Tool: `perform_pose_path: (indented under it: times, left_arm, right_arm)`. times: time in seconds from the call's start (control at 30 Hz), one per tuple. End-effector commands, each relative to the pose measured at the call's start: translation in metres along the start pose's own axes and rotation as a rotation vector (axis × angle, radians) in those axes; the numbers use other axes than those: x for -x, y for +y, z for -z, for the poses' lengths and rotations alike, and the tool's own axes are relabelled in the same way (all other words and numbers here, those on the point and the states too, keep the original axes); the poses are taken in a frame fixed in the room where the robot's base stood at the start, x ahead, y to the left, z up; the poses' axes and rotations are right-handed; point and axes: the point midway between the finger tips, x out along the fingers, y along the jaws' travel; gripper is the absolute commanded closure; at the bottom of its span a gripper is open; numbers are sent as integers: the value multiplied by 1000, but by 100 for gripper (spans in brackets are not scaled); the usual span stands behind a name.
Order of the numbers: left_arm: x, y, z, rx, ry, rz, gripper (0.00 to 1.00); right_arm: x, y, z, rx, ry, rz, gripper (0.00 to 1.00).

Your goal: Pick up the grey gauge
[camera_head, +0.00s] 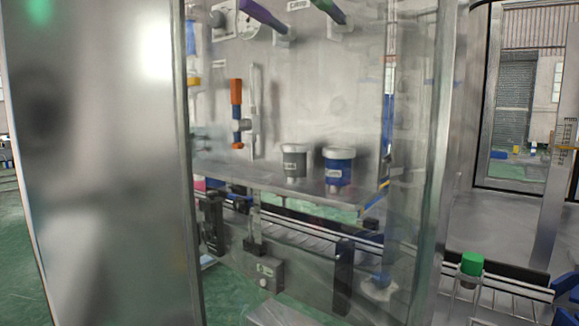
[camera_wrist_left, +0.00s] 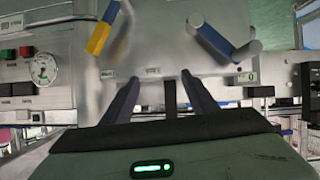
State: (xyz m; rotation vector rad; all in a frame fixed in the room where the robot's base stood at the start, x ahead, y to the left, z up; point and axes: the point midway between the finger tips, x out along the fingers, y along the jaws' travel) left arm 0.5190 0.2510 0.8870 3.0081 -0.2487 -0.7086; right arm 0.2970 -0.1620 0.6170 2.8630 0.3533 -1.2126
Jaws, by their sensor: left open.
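A grey cylinder with a white top and a small label (camera_head: 294,163), which looks like the grey gauge, stands upright on a metal shelf (camera_head: 262,176) in the head view. A similar blue cylinder with a white top (camera_head: 338,170) stands just to its right. My left gripper (camera_wrist_left: 160,78) shows only in the left wrist view. Its two dark fingers are apart with nothing between them, pointing at a pale panel. The grey cylinder cannot be made out in that view. My right gripper is in neither view.
A clear guard with a metal post (camera_head: 188,200) stands in front of the shelf. An orange-handled valve (camera_head: 237,95) is left of the cylinders. A conveyor runs below, with a green-capped item (camera_head: 471,265) at right. A round dial (camera_wrist_left: 43,68) is on the panel.

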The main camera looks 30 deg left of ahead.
Motion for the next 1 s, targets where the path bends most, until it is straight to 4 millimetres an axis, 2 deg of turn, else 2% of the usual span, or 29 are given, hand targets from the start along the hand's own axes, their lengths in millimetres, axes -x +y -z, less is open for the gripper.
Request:
perform_pose_path:
  times: [0.03, 0.1, 0.2, 0.3, 0.4, 0.5, 0.6, 0.83, 1.0]
  left_arm:
    - [16, -8, 63, -16, 75, 6, 46]
    - [45, -12, 128, -26, 146, 11, 46]
    - [95, -13, 202, -49, 238, 23, 46]
    - [142, -11, 248, -73, 306, 42, 46]
    - [171, -11, 284, -73, 385, 36, 46]
    - [190, -10, 304, -74, 434, 29, 46]
    - [195, -9, 315, -72, 454, 25, 46]
    - [165, -9, 332, -69, 456, 23, 46]
    - [153, -9, 337, -72, 457, 25, 46]
  right_arm:
    - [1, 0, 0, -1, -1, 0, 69]
    - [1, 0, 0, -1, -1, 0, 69]
    - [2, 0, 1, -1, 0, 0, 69]
    - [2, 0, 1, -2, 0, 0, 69]
    - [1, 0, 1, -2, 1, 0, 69]
    - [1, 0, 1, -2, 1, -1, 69]
    - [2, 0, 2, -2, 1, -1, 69]
    - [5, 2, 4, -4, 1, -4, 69]
    - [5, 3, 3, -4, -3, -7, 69]
